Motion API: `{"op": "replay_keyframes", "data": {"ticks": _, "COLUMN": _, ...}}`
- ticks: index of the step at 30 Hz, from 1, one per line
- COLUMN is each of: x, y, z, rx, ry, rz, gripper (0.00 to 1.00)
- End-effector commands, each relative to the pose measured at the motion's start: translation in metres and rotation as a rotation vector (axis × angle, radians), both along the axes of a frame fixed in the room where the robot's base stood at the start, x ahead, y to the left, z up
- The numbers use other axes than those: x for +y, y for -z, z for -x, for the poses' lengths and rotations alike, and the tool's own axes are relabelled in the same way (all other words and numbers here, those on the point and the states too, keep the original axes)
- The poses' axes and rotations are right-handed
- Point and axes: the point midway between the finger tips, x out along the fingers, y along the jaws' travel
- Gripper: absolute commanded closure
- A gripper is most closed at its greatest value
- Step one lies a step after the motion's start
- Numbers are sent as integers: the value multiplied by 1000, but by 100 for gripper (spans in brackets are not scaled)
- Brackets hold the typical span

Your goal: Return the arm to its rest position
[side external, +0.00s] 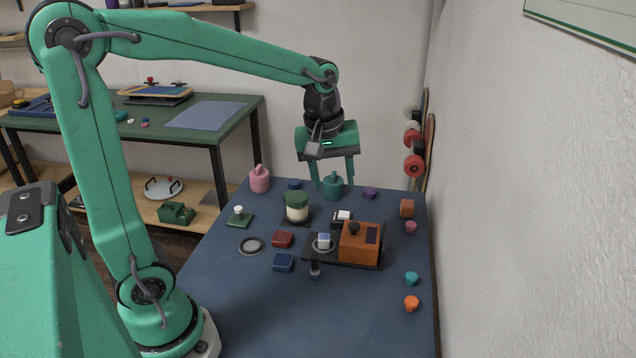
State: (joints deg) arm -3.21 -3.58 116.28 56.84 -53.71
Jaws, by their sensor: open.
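My green arm reaches across the blue work table (260,315) from the lower left in the side external view. My gripper (334,187) points down over the far part of the table. Its two fingers are apart, one on each side of a dark green knobbed object (332,188) as seen from here. I cannot tell whether the fingers are around it or in front of it, or whether they touch it.
An orange and black device (360,243) stands mid-table. A green-topped cream jar (296,206), a pink bottle (259,179), a red block (282,239) and a blue block (283,262) are nearby. Small coloured knobs line the right edge beside the wall. The near table is clear.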

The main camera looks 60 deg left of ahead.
Motion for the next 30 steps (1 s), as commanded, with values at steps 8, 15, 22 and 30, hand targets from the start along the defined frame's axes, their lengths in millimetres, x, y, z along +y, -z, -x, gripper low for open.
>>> {"op": "replay_keyframes", "data": {"ticks": 8, "x": -8, "y": -21, "z": 48, "rx": -96, "ry": 295, "rz": -70, "gripper": 52}}
{"op": "replay_keyframes", "data": {"ticks": 15, "x": -14, "y": -28, "z": 88, "rx": -172, "ry": 548, "rz": -152, "gripper": 52}}
{"op": "replay_keyframes", "data": {"ticks": 22, "x": -18, "y": -26, "z": 122, "rx": -238, "ry": 776, "rz": -243, "gripper": 52}}
{"op": "replay_keyframes", "data": {"ticks": 30, "x": -21, "y": -21, "z": 143, "rx": -276, "ry": 928, "rz": -314, "gripper": 52}}
